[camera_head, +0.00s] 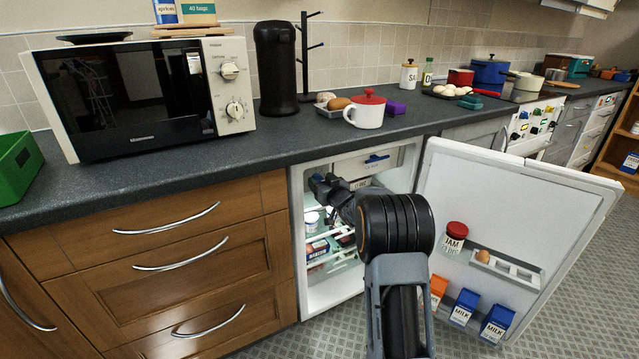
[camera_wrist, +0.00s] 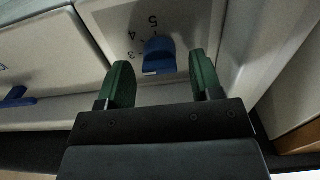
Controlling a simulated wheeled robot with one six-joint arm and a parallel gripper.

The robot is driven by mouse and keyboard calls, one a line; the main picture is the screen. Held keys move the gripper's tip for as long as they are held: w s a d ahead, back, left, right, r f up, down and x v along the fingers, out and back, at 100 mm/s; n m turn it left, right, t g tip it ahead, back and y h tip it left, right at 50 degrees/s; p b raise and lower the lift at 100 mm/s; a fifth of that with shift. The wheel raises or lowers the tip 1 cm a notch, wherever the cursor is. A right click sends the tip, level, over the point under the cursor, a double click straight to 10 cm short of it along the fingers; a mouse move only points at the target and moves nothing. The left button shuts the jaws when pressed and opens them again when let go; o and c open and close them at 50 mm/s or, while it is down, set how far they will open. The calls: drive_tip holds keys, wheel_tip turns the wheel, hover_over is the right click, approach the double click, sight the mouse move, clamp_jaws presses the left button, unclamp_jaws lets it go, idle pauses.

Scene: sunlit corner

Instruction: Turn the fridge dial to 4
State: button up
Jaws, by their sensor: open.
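The blue fridge dial (camera_wrist: 160,52) sits on a white panel in the wrist view, with numbers 5, 4 and 3 around its upper and left side. The numbers appear upside down. A pale mark shows at the dial's lower edge; which number it indicates, I cannot tell. My gripper (camera_wrist: 160,62) is open, with one green-padded finger on each side of the dial and gaps showing on both sides. In the head view my gripper (camera_head: 322,187) reaches inside the open fridge (camera_head: 297,205); I cannot make out the dial there.
The fridge door (camera_head: 520,205) stands open at right, holding a jam jar (camera_head: 455,237), an egg (camera_head: 483,256) and cartons (camera_head: 497,323). A blue handle (camera_head: 377,158) is on the fridge's upper compartment. Shelves with food (camera_head: 317,248) lie below my gripper. The counter (camera_head: 270,127) overhangs above.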

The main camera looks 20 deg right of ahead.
drive_tip(key=shift+w+a, duration=0.1)
drive_tip(key=shift+w, duration=0.45)
drive_tip(key=c, duration=0.9)
drive_tip(key=shift+r+m+p, duration=0.1)
drive_tip(key=shift+m+p, duration=0.2)
drive_tip(key=shift+r+m+p, duration=0.15)
drive_tip(key=shift+m+p, duration=0.75)
drive_tip(key=shift+p, duration=0.2)
drive_tip(key=shift+m+p, duration=0.7)
drive_tip(key=shift+m, duration=0.1)
drive_tip(key=shift+f+m+p, duration=0.15)
drive_tip(key=shift+m+p, duration=0.7)
drive_tip(key=shift+m, duration=0.35)
drive_tip(key=shift+f+m+p, duration=0.1)
drive_tip(key=shift+m+p, duration=0.7)
drive_tip(key=shift+m, duration=0.4)
